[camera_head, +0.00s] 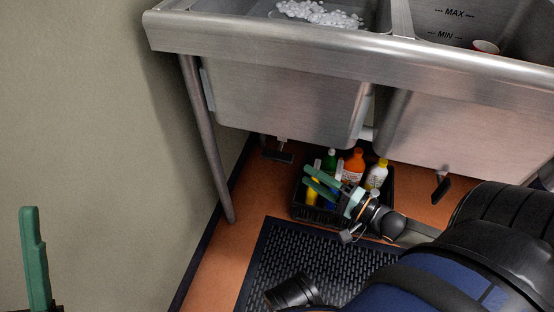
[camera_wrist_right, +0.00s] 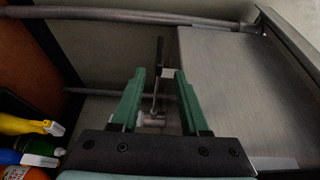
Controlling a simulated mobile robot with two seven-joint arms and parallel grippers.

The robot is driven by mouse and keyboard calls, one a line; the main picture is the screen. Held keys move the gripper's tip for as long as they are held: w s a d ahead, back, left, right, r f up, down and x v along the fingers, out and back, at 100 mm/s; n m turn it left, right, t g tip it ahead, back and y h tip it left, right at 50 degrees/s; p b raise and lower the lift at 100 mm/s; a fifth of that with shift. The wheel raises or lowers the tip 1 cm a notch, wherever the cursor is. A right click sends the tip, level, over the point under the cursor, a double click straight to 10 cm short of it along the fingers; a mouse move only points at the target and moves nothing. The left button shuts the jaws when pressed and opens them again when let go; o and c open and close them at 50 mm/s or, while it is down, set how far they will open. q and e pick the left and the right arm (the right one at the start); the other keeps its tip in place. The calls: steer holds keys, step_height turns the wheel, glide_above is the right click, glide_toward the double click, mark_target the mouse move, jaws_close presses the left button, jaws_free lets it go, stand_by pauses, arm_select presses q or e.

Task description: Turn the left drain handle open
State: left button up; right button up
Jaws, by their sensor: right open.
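The left drain handle (camera_head: 277,155) is a small dark lever below the left sink basin (camera_head: 285,105) in the head view. In the right wrist view the handle (camera_wrist_right: 158,62) stands as a thin dark lever, with its metal valve (camera_wrist_right: 152,118) showing between the green fingers. My right gripper (camera_head: 307,176) is open below and to the right of the handle in the head view. In the wrist view the gripper (camera_wrist_right: 160,73) has the lever between its fingertips in the picture; contact is not visible. Of my left gripper (camera_head: 35,255), one green finger shows at the lower left.
A black crate (camera_head: 300,212) of several bottles stands on the floor under my right gripper. The right drain handle (camera_head: 441,189) hangs under the right basin (camera_head: 470,135). A metal sink leg (camera_head: 205,140) stands left of the handle. A black mat (camera_head: 265,265) lies in front.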

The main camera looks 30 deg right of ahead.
mark_target(277, 155)
steer(key=b+x, duration=0.3)
steer(key=x, duration=0.6)
steer(key=shift+w+a+f+b, duration=0.1)
steer(key=shift+w+f+b, duration=0.05)
steer(key=shift+b, duration=0.15)
steer(key=shift+x, duration=0.95)
steer(key=shift+c, duration=0.2)
jaws_close()
